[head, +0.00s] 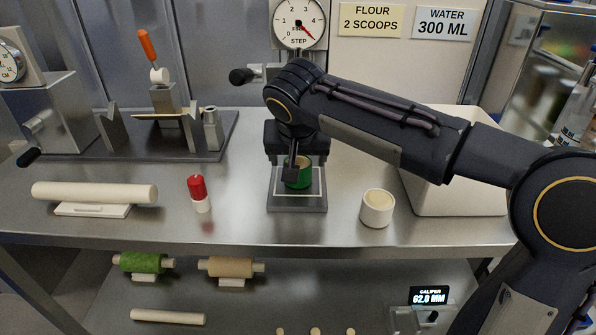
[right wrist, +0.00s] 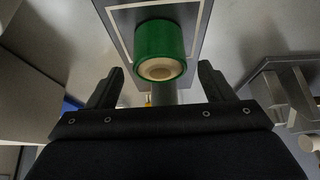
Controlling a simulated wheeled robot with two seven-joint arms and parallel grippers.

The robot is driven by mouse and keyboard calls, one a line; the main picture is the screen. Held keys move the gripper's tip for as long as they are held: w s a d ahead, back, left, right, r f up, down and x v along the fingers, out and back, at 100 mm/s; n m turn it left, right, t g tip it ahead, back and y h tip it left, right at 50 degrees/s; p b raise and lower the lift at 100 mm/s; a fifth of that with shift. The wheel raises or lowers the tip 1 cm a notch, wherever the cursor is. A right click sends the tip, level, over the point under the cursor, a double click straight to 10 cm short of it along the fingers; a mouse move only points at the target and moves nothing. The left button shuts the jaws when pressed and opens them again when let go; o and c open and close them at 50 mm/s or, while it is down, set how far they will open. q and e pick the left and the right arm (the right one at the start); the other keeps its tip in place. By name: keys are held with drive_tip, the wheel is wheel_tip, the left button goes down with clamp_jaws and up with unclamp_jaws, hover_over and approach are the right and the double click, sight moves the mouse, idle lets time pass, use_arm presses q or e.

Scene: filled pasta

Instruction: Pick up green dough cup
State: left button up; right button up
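The green dough cup (head: 300,178) stands on a grey plate (head: 297,201) with a white square outline, under a dial labelled STEP. In the right wrist view the green cup (right wrist: 160,48) shows its open end with pale dough inside, ahead of the fingers. My right gripper (head: 292,170) reaches in over the plate and hides part of the cup. My left gripper is not in view.
A white cup (head: 377,209) stands to the right. A red-and-white bottle (head: 199,194) and a rolling pin (head: 94,193) are to the left. A metal fixture (head: 150,130) is behind them. A white box (head: 455,185) lies right. Wrapped rolls (head: 229,268) sit on the lower shelf.

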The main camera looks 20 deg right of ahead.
drive_tip(key=shift+r, duration=0.1)
drive_tip(key=c, duration=1.1)
